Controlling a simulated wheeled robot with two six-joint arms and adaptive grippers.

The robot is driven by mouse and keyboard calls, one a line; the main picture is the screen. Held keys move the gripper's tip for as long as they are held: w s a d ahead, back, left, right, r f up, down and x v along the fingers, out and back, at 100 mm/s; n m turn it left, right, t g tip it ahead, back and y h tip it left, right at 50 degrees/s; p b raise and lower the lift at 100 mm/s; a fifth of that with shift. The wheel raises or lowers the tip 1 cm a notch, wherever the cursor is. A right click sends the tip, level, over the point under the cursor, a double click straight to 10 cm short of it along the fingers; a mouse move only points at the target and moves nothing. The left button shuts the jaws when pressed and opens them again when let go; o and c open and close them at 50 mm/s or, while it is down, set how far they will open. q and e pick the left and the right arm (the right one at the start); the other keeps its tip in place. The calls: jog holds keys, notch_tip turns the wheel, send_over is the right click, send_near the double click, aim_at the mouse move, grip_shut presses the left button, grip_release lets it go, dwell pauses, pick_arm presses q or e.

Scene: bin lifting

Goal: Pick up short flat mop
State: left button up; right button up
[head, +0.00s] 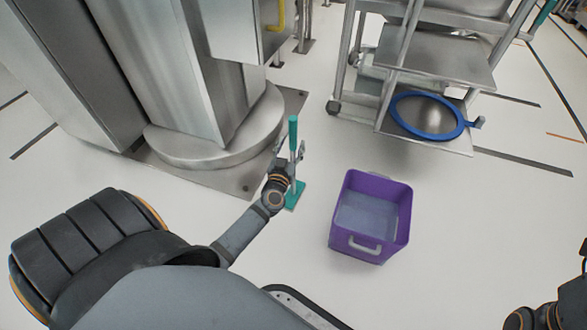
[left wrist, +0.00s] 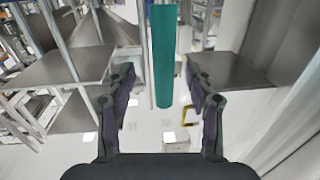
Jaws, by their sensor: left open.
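The short flat mop stands upright on the floor, with a green handle (head: 293,134) and a flat green foot (head: 294,196). My left gripper (head: 291,158) is at the mop's shaft, below the green grip section, and hides part of it. In the left wrist view, the green handle (left wrist: 164,55) shows between the two open fingers of my left gripper (left wrist: 160,76), with a gap on both sides. Dark parts of my right arm show at the lower right of the head view; its gripper does not show.
A purple bin (head: 341,205) stands on the floor right of the mop. A steel machine with a round base (head: 215,150) is close behind and left. A metal cart (head: 437,62) with a blue-rimmed round item (head: 398,122) is at the back. Floor at right is clear.

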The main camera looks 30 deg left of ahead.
aim_at(292, 138)
pick_arm(q)
jog(key=b+x, duration=0.2)
jog(key=x, duration=0.2)
jog(key=shift+w+a, duration=0.1)
jog(key=shift+a, duration=0.2)
jog(key=shift+w+a+r, duration=0.1)
jog(key=shift+w, duration=0.25)
jog(key=shift+c, duration=0.3)
jog(key=shift+r, duration=0.1)
grip_shut()
